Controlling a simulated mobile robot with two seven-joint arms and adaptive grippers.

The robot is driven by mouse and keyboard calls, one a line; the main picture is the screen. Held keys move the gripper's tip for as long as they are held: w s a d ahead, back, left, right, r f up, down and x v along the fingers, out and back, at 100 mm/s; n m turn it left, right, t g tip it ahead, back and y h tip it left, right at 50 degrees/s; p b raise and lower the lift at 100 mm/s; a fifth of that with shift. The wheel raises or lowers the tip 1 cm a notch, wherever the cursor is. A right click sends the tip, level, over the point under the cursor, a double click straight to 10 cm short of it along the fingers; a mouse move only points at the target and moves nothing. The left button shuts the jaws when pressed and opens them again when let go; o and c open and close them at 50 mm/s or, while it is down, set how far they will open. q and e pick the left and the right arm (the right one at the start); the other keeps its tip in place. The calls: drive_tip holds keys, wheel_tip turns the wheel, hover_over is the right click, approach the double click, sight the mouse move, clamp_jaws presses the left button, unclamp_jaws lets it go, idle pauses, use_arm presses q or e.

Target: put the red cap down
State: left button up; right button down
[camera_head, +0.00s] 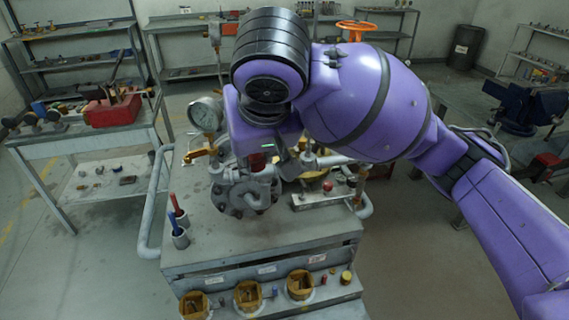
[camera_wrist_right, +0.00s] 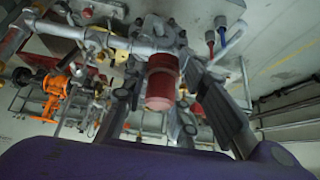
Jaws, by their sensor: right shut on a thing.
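The red cap (camera_wrist_right: 162,82) is a ribbed red cylinder in the middle of the right wrist view, between the dark fingers of my right gripper (camera_wrist_right: 163,70). The gripper is shut on it. In the head view my right gripper (camera_head: 287,165) is mostly hidden under my purple arm, above the back of the grey bench (camera_head: 285,228) and close to the grey valve body (camera_head: 245,190). My left gripper is not in view.
A pressure gauge (camera_head: 206,114) and pipes stand close to the left of my right gripper. A holder with red and blue-handled tools (camera_head: 178,228) is at the bench's left. Yellow bins (camera_head: 247,296) line the lower front shelf. The bench's front middle is clear.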

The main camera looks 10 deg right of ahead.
sight(256, 171)
drive_tip(key=f+n+y, duration=0.1)
drive_tip(key=f+n, duration=0.1)
drive_tip(key=n, duration=0.1)
drive_tip(key=w+f+n+g+y, duration=0.1)
drive_tip(key=f+n+y, duration=0.1)
drive_tip(key=f+n, duration=0.1)
drive_tip(key=shift+w+a, duration=0.1)
drive_tip(key=shift+a, duration=0.05)
wheel_tip(256, 171, down, 6)
drive_tip(key=s+d+n+g+y, duration=0.2)
drive_tip(key=n+g, duration=0.3)
drive_tip(key=n, duration=0.4)
drive_tip(key=shift+n+y, duration=0.4)
drive_tip(key=shift+d, duration=0.1)
